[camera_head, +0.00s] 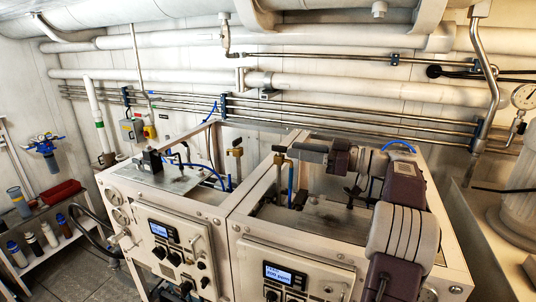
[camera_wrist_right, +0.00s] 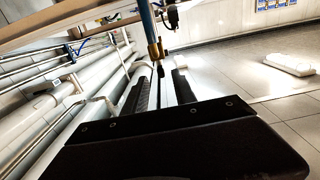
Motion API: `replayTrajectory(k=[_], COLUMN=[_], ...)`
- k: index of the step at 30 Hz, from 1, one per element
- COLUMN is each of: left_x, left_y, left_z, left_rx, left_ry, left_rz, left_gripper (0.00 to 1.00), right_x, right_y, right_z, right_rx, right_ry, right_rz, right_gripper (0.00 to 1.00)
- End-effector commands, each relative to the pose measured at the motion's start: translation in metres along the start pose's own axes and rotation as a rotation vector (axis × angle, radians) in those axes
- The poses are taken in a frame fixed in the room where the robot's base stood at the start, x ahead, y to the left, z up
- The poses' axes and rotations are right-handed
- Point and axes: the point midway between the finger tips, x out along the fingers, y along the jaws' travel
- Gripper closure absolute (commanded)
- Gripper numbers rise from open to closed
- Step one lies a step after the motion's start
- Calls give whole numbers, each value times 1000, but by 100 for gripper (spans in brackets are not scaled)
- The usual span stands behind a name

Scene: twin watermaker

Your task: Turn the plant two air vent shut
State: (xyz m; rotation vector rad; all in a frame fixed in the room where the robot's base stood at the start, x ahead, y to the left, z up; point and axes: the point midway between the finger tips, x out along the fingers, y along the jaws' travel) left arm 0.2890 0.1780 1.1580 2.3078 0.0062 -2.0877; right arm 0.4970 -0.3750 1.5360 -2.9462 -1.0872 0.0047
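Two cream machine units stand side by side in the head view, the left one (camera_head: 125,195) and the right one (camera_head: 250,222). A brass fitting (camera_head: 280,160) with a blue tube stands at the back left of the right unit. It looks like the air vent; its handle position is too small to tell. My right gripper (camera_head: 288,149) reaches leftward over the right unit, its tips close to this fitting. In the right wrist view, the fingers (camera_wrist_right: 160,88) are apart, with a brass fitting (camera_wrist_right: 153,50) just beyond the gap. Contact cannot be told. My left gripper is not in view.
A similar brass fitting (camera_head: 235,152) stands on the left unit. Displays (camera_head: 278,275) and knobs are on the front panels. Steel pipes (camera_head: 350,112) run along the back wall. A shelf with bottles (camera_head: 50,232) is at far left, and a gauge (camera_head: 524,97) at far right.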

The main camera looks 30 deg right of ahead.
Motion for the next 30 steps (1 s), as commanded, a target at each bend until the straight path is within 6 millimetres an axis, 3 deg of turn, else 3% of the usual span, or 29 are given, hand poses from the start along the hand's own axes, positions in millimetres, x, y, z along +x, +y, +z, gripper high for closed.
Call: replayTrajectory(k=[5,16,27,30], left_x=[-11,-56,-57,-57], left_y=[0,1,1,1], left_z=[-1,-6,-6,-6], left_rx=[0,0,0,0], left_ry=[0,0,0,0], left_rz=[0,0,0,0], left_gripper=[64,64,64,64], right_x=[11,81,91,91], right_y=[-1,-1,0,0], right_z=[-6,-7,-1,-1], right_rx=[1,2,0,0], right_ry=[1,0,0,0], right_rz=[-4,-3,1,0], right_gripper=[67,67,67,95])
